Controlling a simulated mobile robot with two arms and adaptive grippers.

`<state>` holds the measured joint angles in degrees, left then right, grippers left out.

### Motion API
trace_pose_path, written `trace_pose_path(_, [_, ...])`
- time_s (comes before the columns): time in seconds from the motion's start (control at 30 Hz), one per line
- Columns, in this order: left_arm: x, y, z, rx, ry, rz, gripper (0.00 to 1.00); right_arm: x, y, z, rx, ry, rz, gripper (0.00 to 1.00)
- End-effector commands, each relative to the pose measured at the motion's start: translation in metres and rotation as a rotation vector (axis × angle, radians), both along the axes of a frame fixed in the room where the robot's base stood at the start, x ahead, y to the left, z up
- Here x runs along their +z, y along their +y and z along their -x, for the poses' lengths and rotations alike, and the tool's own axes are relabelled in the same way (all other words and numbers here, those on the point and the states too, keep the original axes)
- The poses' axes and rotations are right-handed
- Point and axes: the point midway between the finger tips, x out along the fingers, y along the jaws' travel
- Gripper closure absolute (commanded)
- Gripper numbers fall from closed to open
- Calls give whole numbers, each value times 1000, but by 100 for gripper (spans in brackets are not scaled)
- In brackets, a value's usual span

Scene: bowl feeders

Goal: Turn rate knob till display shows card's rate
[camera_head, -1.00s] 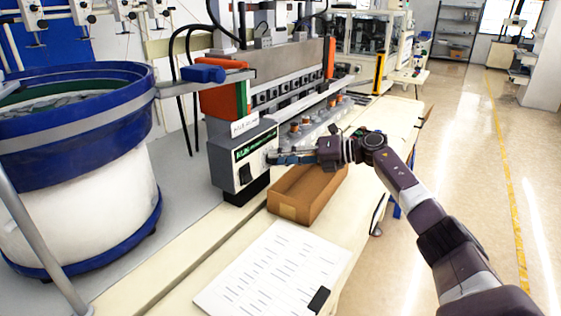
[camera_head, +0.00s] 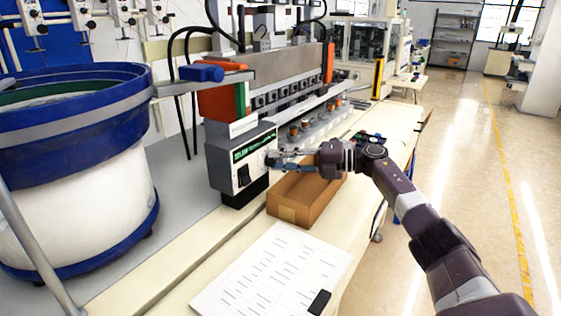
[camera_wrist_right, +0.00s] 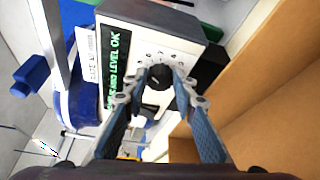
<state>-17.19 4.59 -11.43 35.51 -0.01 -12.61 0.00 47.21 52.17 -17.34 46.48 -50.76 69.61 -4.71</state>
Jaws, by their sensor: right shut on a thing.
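The control box (camera_head: 240,168) has a dark display (camera_head: 254,145) with green text, too small to read in the head view. In the right wrist view the display (camera_wrist_right: 116,75) shows sideways green text ending in "LEVEL OK"; the rest is unclear. The black rate knob (camera_wrist_right: 158,76) is on the box's white front face. My right gripper (camera_wrist_right: 160,82) has its fingertips closed on either side of the knob; it also shows in the head view (camera_head: 274,157). A white card (camera_wrist_right: 87,55) with dark print stands beside the display; its rate is not legible. My left gripper is out of view.
An open cardboard box (camera_head: 290,213) sits just below my right gripper. A printed sheet (camera_head: 270,275) with a black object (camera_head: 319,301) lies at the front. A blue bowl feeder (camera_head: 75,165) stands at left. The aisle at right is clear.

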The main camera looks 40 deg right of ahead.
Motion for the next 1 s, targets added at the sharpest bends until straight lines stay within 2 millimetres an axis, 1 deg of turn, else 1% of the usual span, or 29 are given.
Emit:
trace_pose_path(0.17, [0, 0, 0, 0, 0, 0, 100, -1, 0, 0, 0, 1, 1, 99])
trace_pose_path(0.2, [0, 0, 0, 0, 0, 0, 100, -1, 0, 0, 0, 1, 1, 73])
trace_pose_path(0.33, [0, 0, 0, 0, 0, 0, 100, -1, 0, 0, 0, 1, 1, 58])
trace_pose_path(0.37, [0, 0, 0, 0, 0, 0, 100, -1, 0, 0, 0, 1, 1, 57])
trace_pose_path(0.83, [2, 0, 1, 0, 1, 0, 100, -1, 0, 0, 0, -3, 16, 57])
trace_pose_path(0.93, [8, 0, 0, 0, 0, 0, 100, 2, 0, 1, 1, -29, 80, 57])
trace_pose_path(1.0, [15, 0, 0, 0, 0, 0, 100, 5, 1, 1, 1, -63, 161, 57])
